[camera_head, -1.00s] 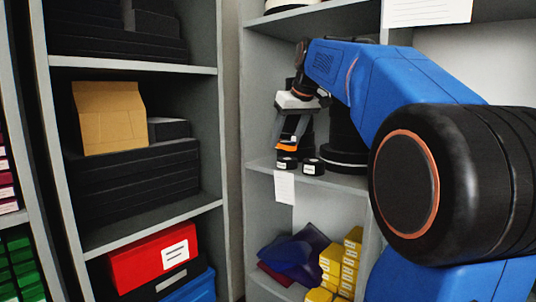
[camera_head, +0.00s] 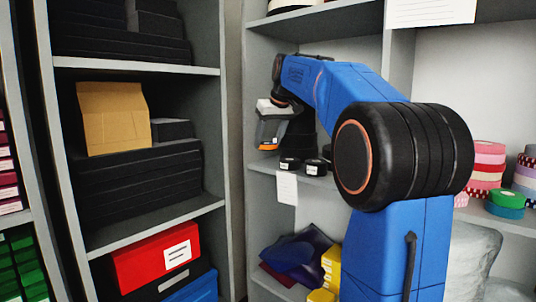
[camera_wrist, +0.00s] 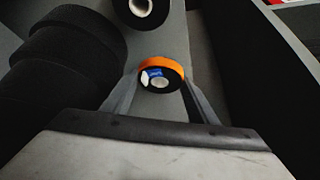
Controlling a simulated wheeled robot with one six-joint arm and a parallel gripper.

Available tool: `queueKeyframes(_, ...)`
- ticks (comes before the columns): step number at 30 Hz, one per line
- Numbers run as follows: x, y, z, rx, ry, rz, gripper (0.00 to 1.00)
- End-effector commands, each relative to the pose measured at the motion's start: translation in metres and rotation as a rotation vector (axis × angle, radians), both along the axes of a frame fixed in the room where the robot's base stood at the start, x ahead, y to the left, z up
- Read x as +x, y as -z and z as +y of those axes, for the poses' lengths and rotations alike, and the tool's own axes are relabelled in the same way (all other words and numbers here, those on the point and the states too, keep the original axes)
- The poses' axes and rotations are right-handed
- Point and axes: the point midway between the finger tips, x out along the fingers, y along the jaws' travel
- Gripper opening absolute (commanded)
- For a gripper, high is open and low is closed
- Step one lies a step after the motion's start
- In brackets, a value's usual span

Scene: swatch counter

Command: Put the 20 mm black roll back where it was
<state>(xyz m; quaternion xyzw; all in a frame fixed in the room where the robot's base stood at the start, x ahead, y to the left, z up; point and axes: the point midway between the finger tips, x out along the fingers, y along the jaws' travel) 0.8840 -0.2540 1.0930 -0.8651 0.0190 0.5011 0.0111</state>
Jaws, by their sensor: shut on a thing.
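My gripper (camera_wrist: 159,78) is shut on a small roll (camera_wrist: 174,80) with an orange rim, a dark face, a pale core and a blue and white label. In the head view my gripper (camera_head: 269,136) is at the left end of the middle shelf, and the held roll's orange rim (camera_head: 267,147) shows at its tips. Two small black rolls with white labels, a left one (camera_head: 290,164) and a right one (camera_head: 315,168), sit at the shelf's front, right of my gripper. A black roll (camera_wrist: 145,10) with a pale core shows ahead in the wrist view. Sizes cannot be read.
Large black rolls (camera_wrist: 65,50) stand stacked to the left in the wrist view. A white tag (camera_head: 287,187) hangs on the shelf edge. Pink rolls (camera_head: 487,165) are on the right shelf.

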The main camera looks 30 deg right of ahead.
Motion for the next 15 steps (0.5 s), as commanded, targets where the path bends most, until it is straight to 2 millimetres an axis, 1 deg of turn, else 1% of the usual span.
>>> queueKeyframes(1, 0.0, 0.005, 0.0, 0.001, 0.0, 0.002, 0.27)
queueKeyframes(10, 0.0, 0.022, 0.0, 0.001, 0.0, 0.001, 0.27)
queueKeyframes(15, -0.001, 0.044, 0.0, 0.001, 0.0, 0.001, 0.27)
